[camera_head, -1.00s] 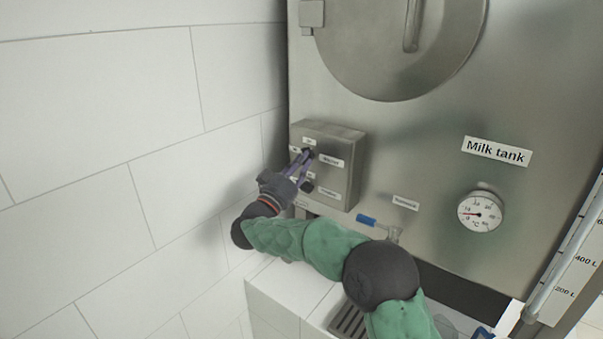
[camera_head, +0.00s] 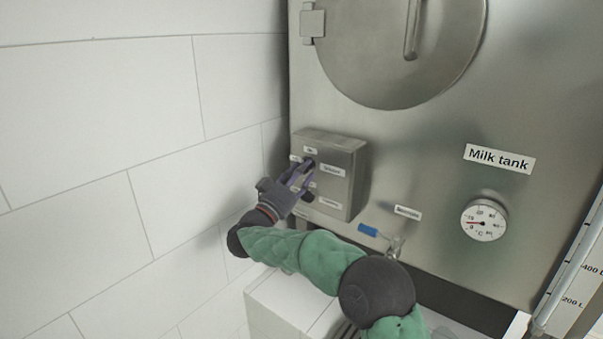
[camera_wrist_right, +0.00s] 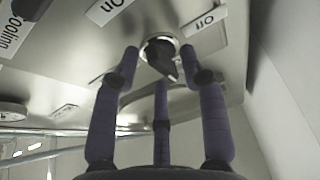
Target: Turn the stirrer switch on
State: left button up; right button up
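A grey control box (camera_head: 343,152) is mounted on the front of the steel milk tank (camera_head: 430,130), with small white labels on its face. Its upper switch is partly hidden by my right gripper (camera_head: 306,172), which reaches in from the lower left. In the right wrist view the switch (camera_wrist_right: 162,57) is a dark knob in a shiny ring. My right gripper's purple fingers (camera_wrist_right: 160,62) are spread around the knob, not visibly closed on it. An "On" label (camera_wrist_right: 205,21) is beside it. The lower switch (camera_head: 307,194) is close below the fingers. My left gripper is out of view.
A white tiled wall (camera_head: 120,150) stands close to the left of the box. A blue-handled valve (camera_head: 368,230) is below the box. A dial thermometer (camera_head: 484,220) is on the tank at right. A white tiled ledge (camera_head: 285,295) lies below.

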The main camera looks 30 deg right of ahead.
jog(key=v, duration=1.2)
jog(key=shift+f, duration=0.1)
dwell(0.4)
